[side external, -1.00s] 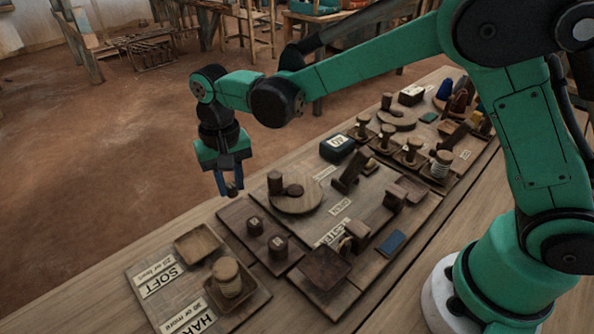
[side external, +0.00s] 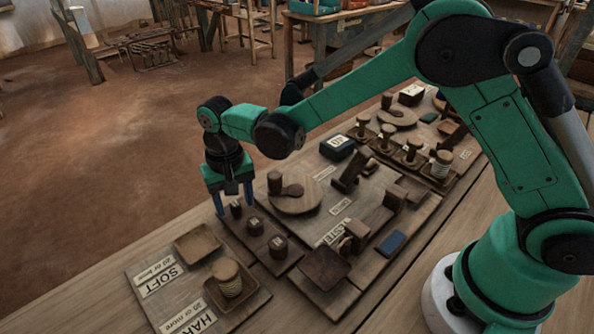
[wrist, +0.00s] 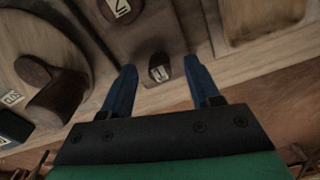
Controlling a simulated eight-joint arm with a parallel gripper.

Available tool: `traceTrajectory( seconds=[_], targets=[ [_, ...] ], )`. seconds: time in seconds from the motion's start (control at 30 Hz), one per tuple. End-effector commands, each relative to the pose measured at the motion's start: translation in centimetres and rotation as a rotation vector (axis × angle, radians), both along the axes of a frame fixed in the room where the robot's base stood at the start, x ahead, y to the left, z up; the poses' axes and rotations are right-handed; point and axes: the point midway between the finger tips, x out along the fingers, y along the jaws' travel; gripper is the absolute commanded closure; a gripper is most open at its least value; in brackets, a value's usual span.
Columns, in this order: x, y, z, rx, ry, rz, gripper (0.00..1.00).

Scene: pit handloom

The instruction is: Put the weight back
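A small dark wooden weight (side external: 236,209) with a pale label stands upright at the far end of the weight board (side external: 262,258). My gripper (side external: 234,203) is low over that end, its blue fingers spread on either side of the weight. In the wrist view the weight (wrist: 159,68) is between the fingertips, with a visible gap on both sides. Two more labelled weights, the middle one (side external: 255,226) and the near one (side external: 278,246), stand in line on the same board. One labelled weight (wrist: 121,10) also shows at the top of the wrist view.
A round wooden disc with a peg (side external: 294,202) is close to the right of my gripper. The SOFT tray (side external: 197,243) and HARD tray (side external: 226,292) lie toward the front left. A dark green box (side external: 337,147) stands behind. The bench's left edge is near; beyond is open floor.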

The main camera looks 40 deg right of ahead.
Motion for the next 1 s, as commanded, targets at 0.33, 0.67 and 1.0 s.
traceTrajectory(
  seconds=[0.33, 0.67, 1.0],
  targets=[
    [0.0, 0.0, 2.3, 0.000, 0.000, 0.000, 0.44],
    [0.0, 0.0, 9.4, 0.000, 0.000, 0.000, 0.44],
    [-0.3, -0.5, 12.7, 0.005, -0.016, 0.007, 0.44]
  ],
)
